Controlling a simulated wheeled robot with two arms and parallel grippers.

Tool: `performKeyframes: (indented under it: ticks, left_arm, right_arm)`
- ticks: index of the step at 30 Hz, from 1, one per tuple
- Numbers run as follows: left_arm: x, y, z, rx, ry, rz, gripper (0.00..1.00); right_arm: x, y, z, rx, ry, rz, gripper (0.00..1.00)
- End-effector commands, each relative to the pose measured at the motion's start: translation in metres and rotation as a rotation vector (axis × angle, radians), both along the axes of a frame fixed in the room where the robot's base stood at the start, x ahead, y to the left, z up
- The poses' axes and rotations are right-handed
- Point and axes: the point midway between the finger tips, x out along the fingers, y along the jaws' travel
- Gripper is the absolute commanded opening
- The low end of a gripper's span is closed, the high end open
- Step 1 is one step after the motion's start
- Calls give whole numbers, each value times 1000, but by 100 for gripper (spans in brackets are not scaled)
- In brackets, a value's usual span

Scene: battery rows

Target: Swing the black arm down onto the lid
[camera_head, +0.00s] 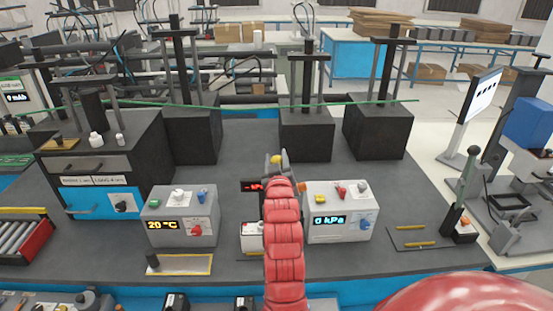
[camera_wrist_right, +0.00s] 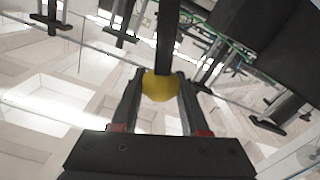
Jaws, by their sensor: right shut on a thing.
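My right gripper (camera_wrist_right: 160,88) is shut on a yellow ball knob (camera_wrist_right: 160,86) in the right wrist view. A black bar, the black arm (camera_wrist_right: 168,40), runs up from the knob. In the head view the yellow knob (camera_head: 277,158) shows just beyond the tip of my red right arm, which hides most of the gripper and the bar. A grey-white unit (camera_head: 252,238) with a red display stands behind and left of my arm, partly hidden. I cannot make out the lid. My left gripper is not in view.
A grey box reading 20 °C (camera_head: 180,217) stands left and a kPa box (camera_head: 340,212) stands right, close beside my arm. Black blocks with posts (camera_head: 307,135) stand behind. A tray with yellow sticks (camera_head: 418,238) lies right. The dark table (camera_head: 250,135) has some bare room.

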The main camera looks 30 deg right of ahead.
Motion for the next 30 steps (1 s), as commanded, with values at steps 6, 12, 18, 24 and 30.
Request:
performKeyframes:
  ticks: [6, 12, 18, 24, 30]
  left_arm:
    - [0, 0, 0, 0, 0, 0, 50]
    - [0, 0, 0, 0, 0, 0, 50]
    - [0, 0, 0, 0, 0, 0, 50]
    - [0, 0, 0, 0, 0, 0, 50]
    - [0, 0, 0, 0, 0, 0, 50]
  right_arm:
    - [0, 0, 0, 0, 0, 0, 0]
    - [0, 0, 0, 0, 0, 0, 0]
    - [0, 0, 0, 0, 0, 0, 0]
    - [0, 0, 0, 0, -1, 0, 0]
    - [0, 0, 0, 0, -1, 0, 0]
